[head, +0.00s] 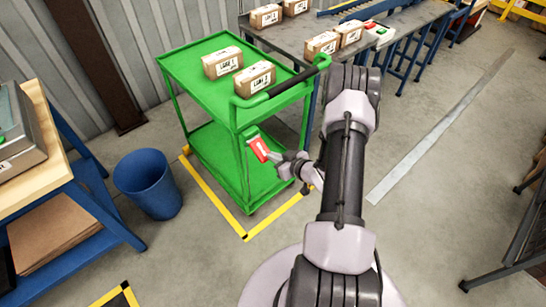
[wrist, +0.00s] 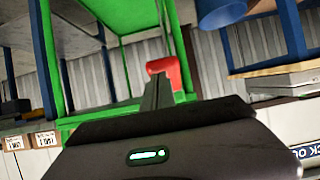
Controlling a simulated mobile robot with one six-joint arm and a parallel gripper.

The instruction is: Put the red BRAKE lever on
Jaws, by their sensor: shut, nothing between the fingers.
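The red brake lever (head: 259,149) is on the near corner leg of the green cart (head: 196,56), low below the top shelf, with a pale label on its face. It tilts down to the right. My gripper (head: 277,157) is shut and empty just right of the lever in the head view. In the wrist view the lever (wrist: 166,69) shows just beyond the tips of my shut fingers (wrist: 158,80), which cover part of it. Whether the fingertips touch it I cannot tell.
Two cartons (head: 222,62) lie on the cart's top shelf. A yellow floor line (head: 216,200) runs around the cart. A blue bin (head: 148,183) stands left of it, beside a wooden-topped workbench (head: 50,170). A grey table (head: 290,38) with more cartons stands behind. The floor at right is mostly clear.

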